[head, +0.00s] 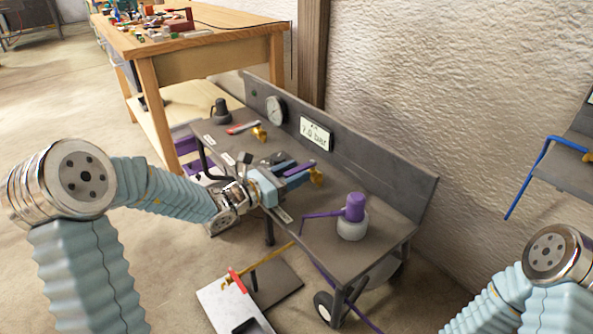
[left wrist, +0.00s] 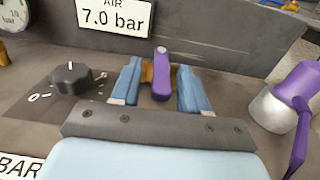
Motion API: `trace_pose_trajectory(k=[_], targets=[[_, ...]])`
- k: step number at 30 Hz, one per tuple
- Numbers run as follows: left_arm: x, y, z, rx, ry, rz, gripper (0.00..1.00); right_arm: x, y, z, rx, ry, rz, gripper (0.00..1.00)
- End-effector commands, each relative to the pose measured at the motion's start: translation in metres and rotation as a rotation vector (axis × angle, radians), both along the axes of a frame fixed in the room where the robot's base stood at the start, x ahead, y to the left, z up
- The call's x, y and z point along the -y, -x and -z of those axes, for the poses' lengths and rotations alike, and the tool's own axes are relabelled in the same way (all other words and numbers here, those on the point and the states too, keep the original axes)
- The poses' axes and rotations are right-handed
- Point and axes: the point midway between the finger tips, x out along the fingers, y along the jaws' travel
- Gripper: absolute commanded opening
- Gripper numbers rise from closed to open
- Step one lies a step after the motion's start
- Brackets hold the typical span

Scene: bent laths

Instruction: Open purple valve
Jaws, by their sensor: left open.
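The purple valve has a purple lever on a brass body. In the head view its lever (head: 300,168) shows on the grey bench, just past my left gripper (head: 294,176). In the left wrist view the purple lever (left wrist: 161,80) stands between the two blue fingers of my left gripper (left wrist: 160,68), with a visible gap on either side. The fingers are open and hold nothing. The brass body (left wrist: 148,75) is partly hidden behind the lever. My right gripper is outside the views; only part of my right arm shows at lower right.
A purple-topped spray cup (head: 353,215) stands right of the valve. A black knob (left wrist: 72,78) sits left of it. The back panel carries a gauge (head: 276,110) and a "7.0 bar" display (head: 315,134). A red-handled valve (head: 243,127) lies farther left.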

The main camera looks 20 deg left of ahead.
Motion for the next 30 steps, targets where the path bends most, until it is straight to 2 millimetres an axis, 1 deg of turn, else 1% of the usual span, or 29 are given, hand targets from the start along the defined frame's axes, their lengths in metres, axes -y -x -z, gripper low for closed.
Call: trace_pose_trajectory(k=[4,12,21,30], targets=[[0.0065,-0.0072,0.0,0.0,0.0,0.002,0.45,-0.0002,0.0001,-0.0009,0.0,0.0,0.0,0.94],[0.007,-0.0081,0.0001,0.0,0.0,0.001,0.45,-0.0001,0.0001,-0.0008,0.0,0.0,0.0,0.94],[0.0068,-0.0079,0.0001,0.0,0.0,0.001,0.0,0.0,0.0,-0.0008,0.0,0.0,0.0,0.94],[0.0065,-0.008,0.0003,0.0,0.0,0.0,0.0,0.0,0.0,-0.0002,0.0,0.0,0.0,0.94]])
